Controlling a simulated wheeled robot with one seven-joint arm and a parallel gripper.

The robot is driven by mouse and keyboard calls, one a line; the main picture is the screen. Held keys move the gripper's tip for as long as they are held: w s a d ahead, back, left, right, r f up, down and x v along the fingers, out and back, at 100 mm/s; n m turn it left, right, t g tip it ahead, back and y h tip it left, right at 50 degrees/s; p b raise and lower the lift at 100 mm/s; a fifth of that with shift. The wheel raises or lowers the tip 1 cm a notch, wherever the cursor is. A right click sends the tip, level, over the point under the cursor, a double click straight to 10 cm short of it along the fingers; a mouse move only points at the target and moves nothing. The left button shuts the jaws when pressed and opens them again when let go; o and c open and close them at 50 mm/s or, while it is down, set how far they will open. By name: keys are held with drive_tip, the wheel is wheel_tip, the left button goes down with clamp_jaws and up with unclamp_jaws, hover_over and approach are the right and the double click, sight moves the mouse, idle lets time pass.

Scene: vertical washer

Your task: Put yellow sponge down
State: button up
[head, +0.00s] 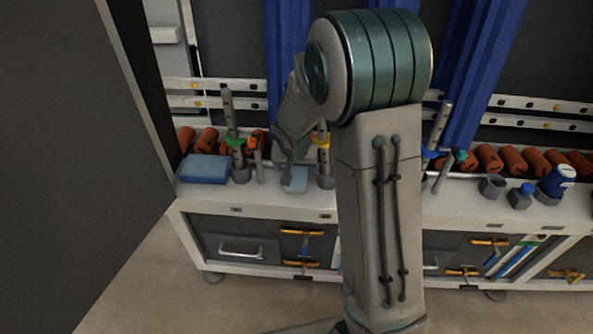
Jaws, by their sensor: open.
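I cannot make out a yellow sponge in the head view. My gripper (291,166) points down over the workbench top, left of my large arm link that fills the middle of the view. It is open, though its fingers are small and dim. A small pale blue-grey piece (295,180) shows right below it on the bench. I cannot tell what it is or whether the gripper touches it. My arm hides part of the bench top.
A blue box-like block (204,169) lies at the bench's left end. Upright posts with coloured collars (233,135) stand near the gripper on both sides. Orange rolls (488,158) line the back. A blue-and-white container (557,181) stands at right. A dark panel (70,160) blocks the left.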

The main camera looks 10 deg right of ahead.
drive_tip(key=p+v, duration=0.1)
drive_tip(key=v, duration=0.7)
drive_tip(key=s+d+r+n+g, duration=0.1)
drive_tip(key=s+r+n, duration=0.1)
drive_tip(key=s, duration=0.9)
drive_tip(key=s+d+r+n+g+y, duration=0.1)
drive_tip(key=s+r, duration=0.3)
drive_tip(key=s, duration=0.7)
drive_tip(key=shift+s+r+n+g, duration=0.3)
drive_tip(key=shift+r+n+g, duration=0.05)
drive_tip(key=shift+n+g, duration=0.05)
wheel_tip(320, 180, up, 19)
drive_tip(key=t+p, duration=0.1)
drive_tip(key=p, duration=1.6)
drive_tip(key=shift+a, duration=0.25)
drive_tip(key=shift+f, duration=0.2)
